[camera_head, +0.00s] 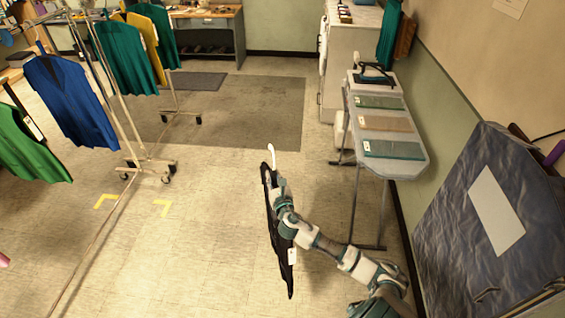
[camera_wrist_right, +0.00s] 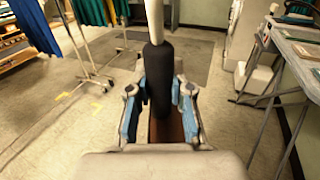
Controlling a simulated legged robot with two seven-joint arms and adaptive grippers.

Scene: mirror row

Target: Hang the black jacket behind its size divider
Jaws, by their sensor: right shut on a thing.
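The black jacket (camera_head: 272,225) hangs from a hanger with a white hook (camera_head: 270,153), in mid-air over the open floor. It shows nearly edge-on, with a white tag low on its right side. My right gripper (camera_head: 280,196) is shut on it near the top. In the right wrist view the two blue-padded fingers (camera_wrist_right: 159,100) sit on either side of a black upright part (camera_wrist_right: 158,78), with a white rod above it. My left gripper is not in view. I cannot make out any size divider clearly.
A wheeled rail (camera_head: 122,100) at left holds blue, green, teal and yellow garments. A narrow table (camera_head: 420,158) with folded cloths stands at right. A dark wrinkled surface (camera_head: 450,225) with a pale sheet is at lower right.

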